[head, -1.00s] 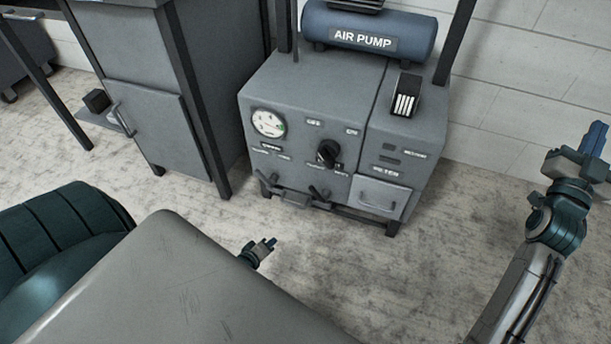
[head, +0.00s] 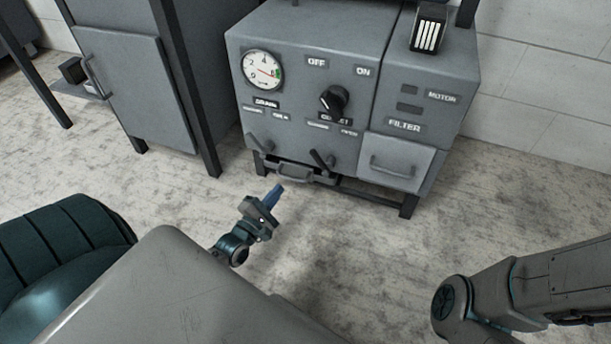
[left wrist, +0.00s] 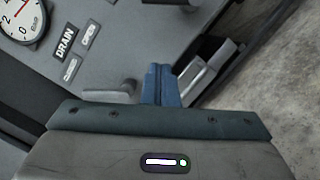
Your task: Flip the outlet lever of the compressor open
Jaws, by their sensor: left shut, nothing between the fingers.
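The grey compressor (head: 300,55) stands against the wall with its front panel towards me. The black outlet lever (head: 322,160) sits low on the panel, below the partly covered outlet label (head: 335,118), and slants. Another dark lever (head: 258,144) is to its left, on the drain side. My left gripper (head: 277,192) is shut and empty, in front of and below the panel, apart from the outlet lever in the picture. In the left wrist view its blue fingers (left wrist: 161,84) are together near a grey lever (left wrist: 112,95). My right gripper is out of view.
A pressure gauge (head: 263,70) and a black knob (head: 333,99) are higher on the panel. A tray with a handle (head: 300,174) is under the panel, and a filter drawer (head: 395,163) is at right. A grey cabinet (head: 135,85) stands left. The floor in front is clear.

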